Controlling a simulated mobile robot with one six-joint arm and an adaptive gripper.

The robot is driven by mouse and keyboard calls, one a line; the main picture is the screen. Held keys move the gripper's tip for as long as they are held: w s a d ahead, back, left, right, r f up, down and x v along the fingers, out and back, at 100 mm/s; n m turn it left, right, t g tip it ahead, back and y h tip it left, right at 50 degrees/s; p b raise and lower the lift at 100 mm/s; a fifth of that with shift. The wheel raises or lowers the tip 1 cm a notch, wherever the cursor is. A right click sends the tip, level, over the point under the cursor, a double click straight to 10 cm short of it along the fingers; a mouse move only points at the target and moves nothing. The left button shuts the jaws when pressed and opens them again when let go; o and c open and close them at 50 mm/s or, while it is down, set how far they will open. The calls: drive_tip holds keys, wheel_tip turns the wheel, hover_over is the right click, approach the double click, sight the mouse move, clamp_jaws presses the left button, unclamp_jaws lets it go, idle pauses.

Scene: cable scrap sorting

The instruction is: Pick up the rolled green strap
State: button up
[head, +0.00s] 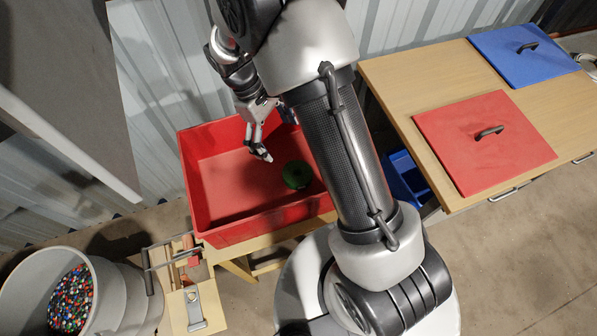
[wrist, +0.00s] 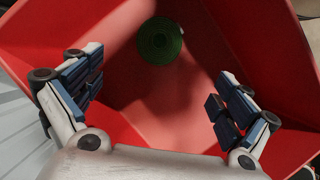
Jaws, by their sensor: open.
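The rolled green strap (head: 297,174) lies on the floor of the red bin (head: 215,205), toward its right side in the head view. It shows as a round green coil in the wrist view (wrist: 160,41), beyond the fingers and near the top middle. My gripper (head: 262,154) hangs over the bin, to the left of the strap in the head view. In the wrist view its two fingers (wrist: 160,92) are spread wide apart with nothing between them. My arm hides part of the bin's right side in the head view.
A wooden table (head: 398,75) at the right bears a red lid (head: 465,150) and a blue lid (head: 500,65). A blue bin (head: 405,178) stands beside it. A grey bucket (head: 25,285) of coloured granules stands at lower left. The bin's walls surround my gripper.

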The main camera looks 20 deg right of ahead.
sight(297, 172)
drive_tip(key=b+x, duration=0.4)
drive_tip(key=x, duration=1)
drive_tip(key=shift+f+b, duration=0.15)
drive_tip(key=shift+b, duration=0.25)
drive_tip(key=shift+c, duration=0.3)
drive_tip(key=c, duration=1.2)
